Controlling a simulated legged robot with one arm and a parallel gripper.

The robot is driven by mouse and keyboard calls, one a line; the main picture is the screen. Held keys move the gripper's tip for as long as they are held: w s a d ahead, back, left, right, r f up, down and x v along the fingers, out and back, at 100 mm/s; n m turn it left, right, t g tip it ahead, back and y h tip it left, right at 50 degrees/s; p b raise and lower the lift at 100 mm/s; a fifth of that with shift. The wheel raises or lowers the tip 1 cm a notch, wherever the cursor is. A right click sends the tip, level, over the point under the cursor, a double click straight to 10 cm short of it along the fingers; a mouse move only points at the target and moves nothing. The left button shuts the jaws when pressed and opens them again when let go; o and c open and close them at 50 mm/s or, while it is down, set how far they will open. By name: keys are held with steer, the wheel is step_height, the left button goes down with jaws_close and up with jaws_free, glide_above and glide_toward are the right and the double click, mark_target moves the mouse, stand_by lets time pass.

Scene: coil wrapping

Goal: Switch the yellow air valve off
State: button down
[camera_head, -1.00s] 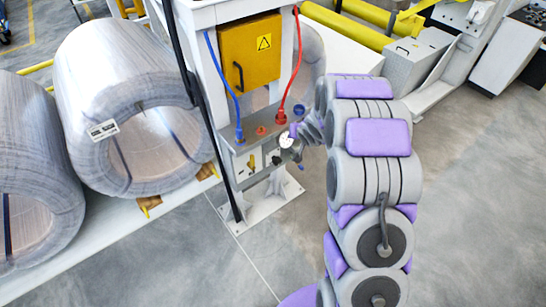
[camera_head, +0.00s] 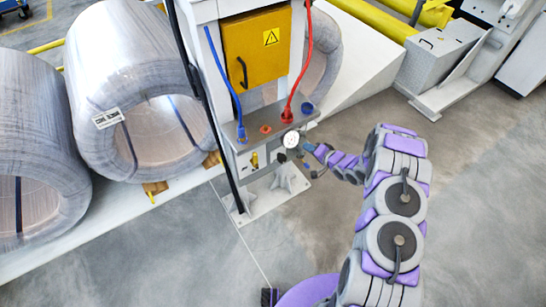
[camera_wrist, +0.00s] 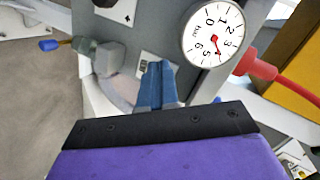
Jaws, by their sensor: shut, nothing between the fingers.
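The valve panel (camera_head: 243,165) hangs under the grey shelf below the yellow box. A small yellow handle (camera_head: 254,160) stands roughly upright on its front, left of the round white gauge (camera_head: 291,139); it is too small to read its setting surely. My gripper (camera_head: 310,150) is right of the gauge, apart from the yellow handle. In the wrist view my blue fingers (camera_wrist: 158,68) are together and empty, below and left of the gauge (camera_wrist: 212,37). A grey fitting (camera_wrist: 106,58) with a yellowish and blue end shows left of them. I cannot pick out the yellow handle there.
A red hose (camera_head: 307,60) and a blue hose (camera_head: 222,70) run down to the shelf. Large wrapped coils (camera_head: 95,70) lie at left. A white foot plate (camera_head: 265,197) is under the panel. The floor (camera_head: 310,225) in front is clear.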

mark_target(254, 159)
steer(key=s+a+f+m+y, duration=0.2)
steer(key=s+a+f+y, duration=0.3)
steer(key=s, duration=0.3)
steer(key=shift+s+a+f+m+y, duration=0.25)
steer(key=shift+s+a+m+y, duration=0.05)
steer(key=shift+a, duration=0.1)
steer(key=s+a+b+x, duration=0.1)
steer(key=s+b+x, duration=0.1)
steer(key=x, duration=1.1)
steer(key=shift+a+b, duration=0.35)
steer(key=shift+b, duration=0.25)
steer(key=shift+s+d+r, duration=0.1)
steer(key=shift+d+r, duration=0.05)
steer(key=shift+r, duration=0.1)
